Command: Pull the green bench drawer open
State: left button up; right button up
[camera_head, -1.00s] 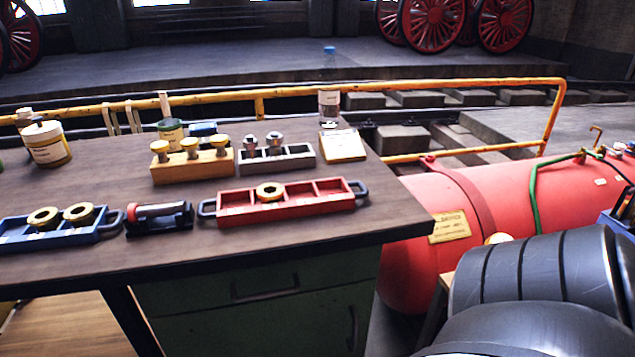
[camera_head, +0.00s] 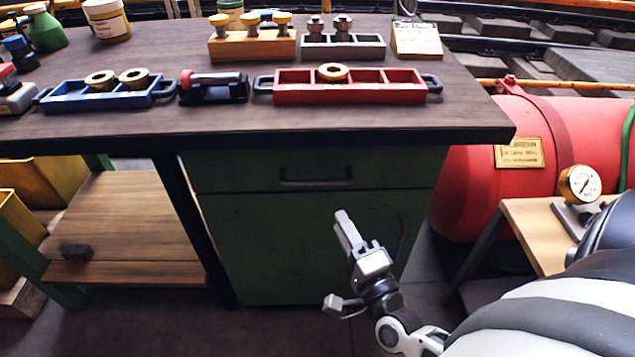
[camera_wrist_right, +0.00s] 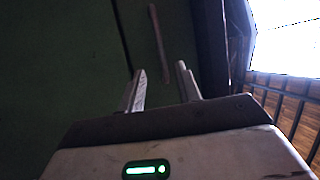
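The green bench drawer (camera_head: 230,172) is at the top of the green cabinet under the bench top, its front flush with the cabinet. Its dark bar handle (camera_head: 316,182) runs horizontally. My right gripper (camera_head: 346,226) is in front of the cabinet, below and slightly right of the handle, not touching it. In the right wrist view the two fingers of the right gripper (camera_wrist_right: 161,83) are apart with nothing between them. The drawer handle (camera_wrist_right: 159,43) shows ahead of the gap, upright in that picture. My left gripper is not seen.
The bench top (camera_head: 215,125) overhangs the drawer and carries a blue tray (camera_head: 110,101), a red tray (camera_head: 350,94) and other parts. A red tank (camera_head: 465,180) and a small table with a gauge (camera_head: 579,184) stand to the right. An open wooden shelf (camera_head: 130,225) is left.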

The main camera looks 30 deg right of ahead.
aim_at(317, 183)
jog(key=x, duration=1.2)
jog(key=shift+a, duration=0.1)
grip_shut()
